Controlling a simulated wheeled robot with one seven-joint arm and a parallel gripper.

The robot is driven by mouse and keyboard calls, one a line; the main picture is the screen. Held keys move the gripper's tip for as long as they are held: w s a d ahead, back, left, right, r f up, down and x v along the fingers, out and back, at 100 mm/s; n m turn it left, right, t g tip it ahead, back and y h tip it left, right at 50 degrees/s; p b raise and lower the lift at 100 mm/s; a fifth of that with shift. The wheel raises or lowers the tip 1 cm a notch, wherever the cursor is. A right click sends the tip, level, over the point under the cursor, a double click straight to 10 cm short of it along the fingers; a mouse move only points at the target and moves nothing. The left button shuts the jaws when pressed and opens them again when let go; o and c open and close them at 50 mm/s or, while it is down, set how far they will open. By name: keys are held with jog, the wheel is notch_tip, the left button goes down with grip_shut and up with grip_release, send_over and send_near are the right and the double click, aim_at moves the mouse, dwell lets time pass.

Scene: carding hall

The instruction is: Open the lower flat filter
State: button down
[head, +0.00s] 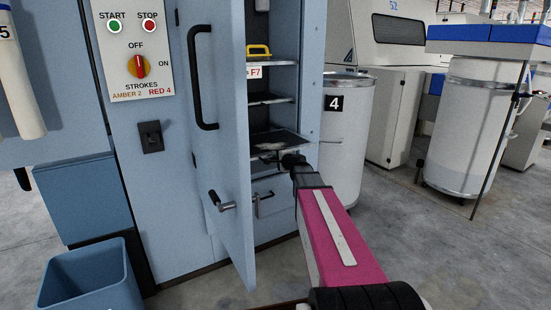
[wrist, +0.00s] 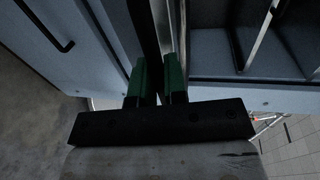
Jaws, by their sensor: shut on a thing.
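The blue cabinet (head: 312,60) has its tall door (head: 222,120) standing open. Dark flat shelf-like plates sit inside, an upper one (head: 268,98) and a lower one (head: 290,138). My gripper (head: 268,154) is at the cabinet opening by the lower plate. In the wrist view my gripper (wrist: 158,82) has its green fingers closed on a dark flat strip (wrist: 146,35), which seems to be the lower plate's front part. No label on it is readable, so I cannot confirm it is the lower flat filter. The fingertips are small and partly hidden in the head view.
Below the plate is a blue front with a dark handle (head: 263,204). The open door's edge stands left of my arm. A white drum marked 4 (head: 343,135) stands close on the right. A blue bin (head: 92,275) is at lower left.

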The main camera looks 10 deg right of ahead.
jog(key=c, duration=1.2)
grip_release()
jog(key=v, duration=1)
jog(key=shift+s+d, duration=0.2)
jog(key=shift+s, duration=0.15)
